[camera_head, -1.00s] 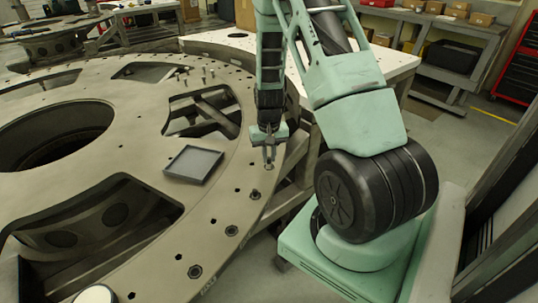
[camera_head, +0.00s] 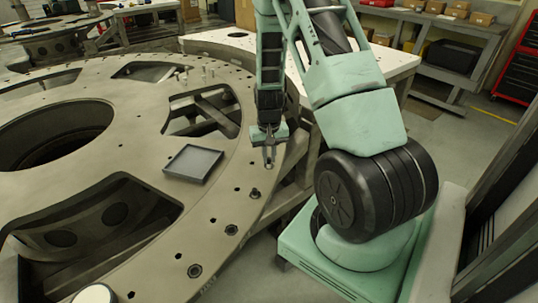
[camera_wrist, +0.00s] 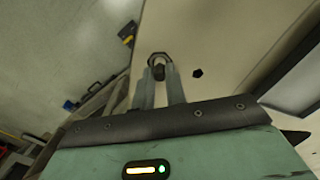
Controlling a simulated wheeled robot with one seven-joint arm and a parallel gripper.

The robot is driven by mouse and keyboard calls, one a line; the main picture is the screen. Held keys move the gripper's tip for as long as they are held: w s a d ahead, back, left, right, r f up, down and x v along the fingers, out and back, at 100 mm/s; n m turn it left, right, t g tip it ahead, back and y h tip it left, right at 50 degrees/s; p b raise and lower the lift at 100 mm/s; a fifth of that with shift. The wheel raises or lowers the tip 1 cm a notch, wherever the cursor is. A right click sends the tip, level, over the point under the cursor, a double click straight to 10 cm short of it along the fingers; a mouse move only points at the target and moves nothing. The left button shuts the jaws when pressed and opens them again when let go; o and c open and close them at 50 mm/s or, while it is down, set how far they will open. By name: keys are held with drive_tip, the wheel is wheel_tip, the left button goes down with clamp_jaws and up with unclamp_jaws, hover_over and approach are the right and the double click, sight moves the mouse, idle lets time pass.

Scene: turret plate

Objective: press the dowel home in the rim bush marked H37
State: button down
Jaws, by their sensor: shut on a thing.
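My gripper (camera_head: 269,161) is over the outer rim of the big turret plate (camera_head: 228,195), pointing down. In the wrist view my gripper (camera_wrist: 161,76) is shut on a small dark round piece, which I take to be the dowel (camera_wrist: 158,74). Just beyond the fingertips is a dark-ringed rim bush (camera_wrist: 159,58). The dowel's lower end is hidden, and I cannot tell whether it is in the bush or above it. More rim bushes (camera_head: 231,230) lie nearer along the rim. No mark H37 is legible.
A shallow grey tray (camera_head: 193,164) lies on the plate left of my gripper. Several small pegs (camera_head: 184,77) stand farther back. Large openings cut through the plate. A white-topped table (camera_head: 352,75) stands behind my arm.

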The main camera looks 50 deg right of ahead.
drive_tip(key=shift+f+b, duration=0.4)
drive_tip(key=shift+f, duration=0.2)
idle(0.7)
drive_tip(key=c, duration=1.5)
unclamp_jaws()
wheel_tip(320, 180, up, 7)
drive_tip(key=p, duration=0.5)
drive_tip(key=shift+r+p, duration=0.1)
drive_tip(key=shift+p, duration=0.2)
